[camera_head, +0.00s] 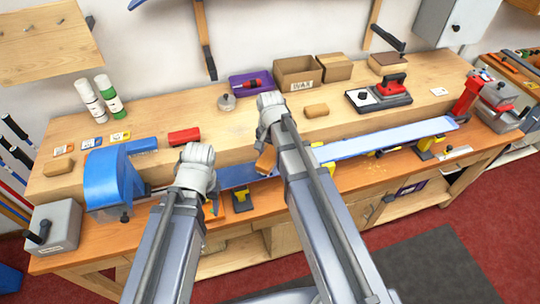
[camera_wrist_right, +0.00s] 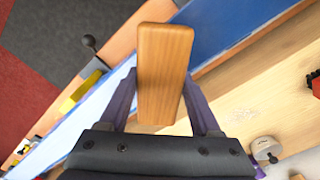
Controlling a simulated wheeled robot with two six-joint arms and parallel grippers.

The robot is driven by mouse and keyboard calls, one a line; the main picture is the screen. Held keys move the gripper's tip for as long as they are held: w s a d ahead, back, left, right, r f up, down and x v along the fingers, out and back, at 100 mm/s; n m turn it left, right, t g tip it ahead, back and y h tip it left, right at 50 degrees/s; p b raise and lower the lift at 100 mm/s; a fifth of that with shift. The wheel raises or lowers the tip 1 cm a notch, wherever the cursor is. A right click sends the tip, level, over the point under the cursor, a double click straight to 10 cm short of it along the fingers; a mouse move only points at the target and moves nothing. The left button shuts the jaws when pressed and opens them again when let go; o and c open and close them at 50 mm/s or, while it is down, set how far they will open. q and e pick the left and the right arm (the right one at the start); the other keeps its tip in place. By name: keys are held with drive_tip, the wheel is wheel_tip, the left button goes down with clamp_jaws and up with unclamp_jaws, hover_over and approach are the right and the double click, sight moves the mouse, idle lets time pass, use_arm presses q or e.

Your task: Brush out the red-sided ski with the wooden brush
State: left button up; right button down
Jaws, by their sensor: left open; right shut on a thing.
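A long ski (camera_head: 385,138) lies base-up along the front of the bench; its red side cannot be made out. Its base also shows in the right wrist view (camera_wrist_right: 235,28), deep blue on one side of the brush and pale blue on the other. My right gripper (camera_wrist_right: 160,103) is shut on the wooden brush (camera_wrist_right: 165,62), which also shows in the head view (camera_head: 266,159) over the ski. Whether the brush touches the base cannot be told. My left gripper (camera_head: 213,206) is open and empty near the ski's left end; its fingers are partly hidden by the arm.
Yellow-and-black supports (camera_head: 242,199) (camera_head: 424,147) stand under the ski. A blue machine (camera_head: 112,178) is at the left and a red vise (camera_head: 468,92) at the right. A red iron (camera_head: 391,84), tan block (camera_head: 316,110) and cardboard box (camera_head: 297,73) sit behind. Yellow crumbs lie below the ski.

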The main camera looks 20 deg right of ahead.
drive_tip(key=shift+f+b, duration=1)
drive_tip(key=shift+f, duration=0.2)
idle(0.6)
drive_tip(key=shift+r, duration=0.1)
drive_tip(key=shift+d, duration=0.1)
drive_tip(key=shift+d+r, duration=0.1)
drive_tip(key=shift+d, duration=3.3)
drive_tip(key=shift+w+d, duration=0.1)
drive_tip(key=shift+d, duration=3.35)
